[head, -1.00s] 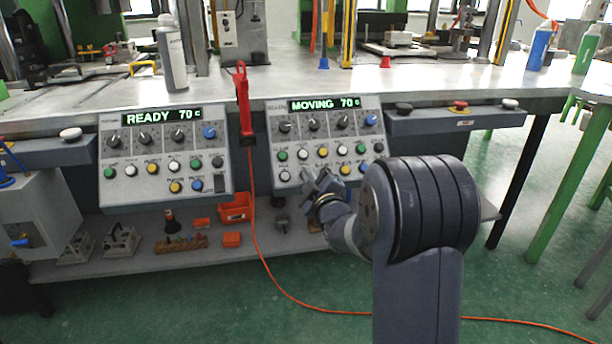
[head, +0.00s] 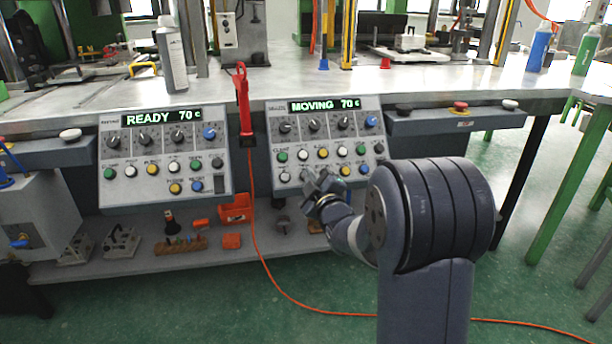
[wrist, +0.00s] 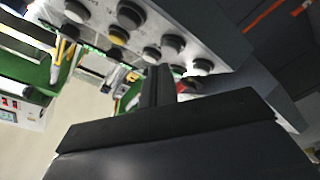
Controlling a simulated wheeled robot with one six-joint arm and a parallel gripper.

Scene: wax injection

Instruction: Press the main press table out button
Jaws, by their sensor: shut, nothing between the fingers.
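The right control panel (head: 330,139) shows "MOVING 70 c" on its display. It has a row of dark knobs, a blue knob, and green, white, yellow and blue buttons below. Its button labels are too small to read surely, so I cannot tell which is table out. My gripper (head: 309,178) is shut and empty, close to the panel's lower left buttons. A white button (head: 303,176) is right beside the fingertips. In the wrist view, the shut fingers (wrist: 159,82) point at the panel edge, near several buttons and a yellow button (wrist: 118,35). Contact cannot be told.
A left panel (head: 163,155) reads "READY 70 c". A red tool (head: 243,100) with an orange cable hangs between the panels. A grey box (head: 455,119) with a red button sits at right. The shelf below holds orange bins (head: 235,208) and parts.

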